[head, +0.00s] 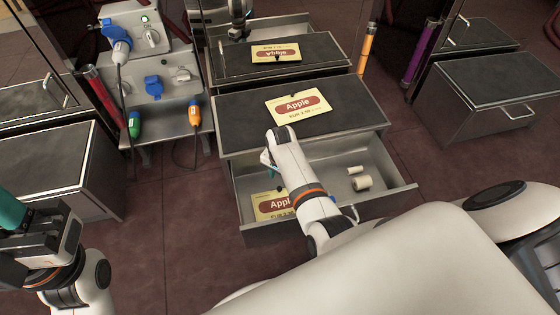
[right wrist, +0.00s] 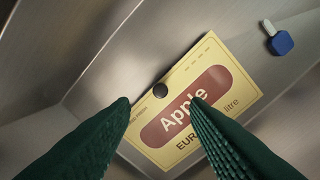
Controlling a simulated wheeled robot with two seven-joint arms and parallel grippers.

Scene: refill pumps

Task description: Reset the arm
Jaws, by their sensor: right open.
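My right arm reaches down into an open metal drawer (head: 405,192). A yellow and red "Apple" sign (head: 270,208) lies in the drawer's left part, and my arm covers some of it. In the right wrist view my right gripper (right wrist: 160,100) has its dark green fingers spread, with nothing held. The sign (right wrist: 178,128) lies beyond the fingertips, with a dark round spot at its edge. My left gripper (head: 25,220) is at the left edge, partly cut off; its jaws cannot be made out.
Another Apple sign (head: 298,106) lies on the dark cabinet top (head: 240,125). White cylinders (head: 363,183) lie in the drawer's right part. A blue and white object (right wrist: 280,40) shows in the wrist view. A grey panel (head: 150,60) with blue plugs and hanging nozzles stands back left. Mirror-like walls reflect the scene.

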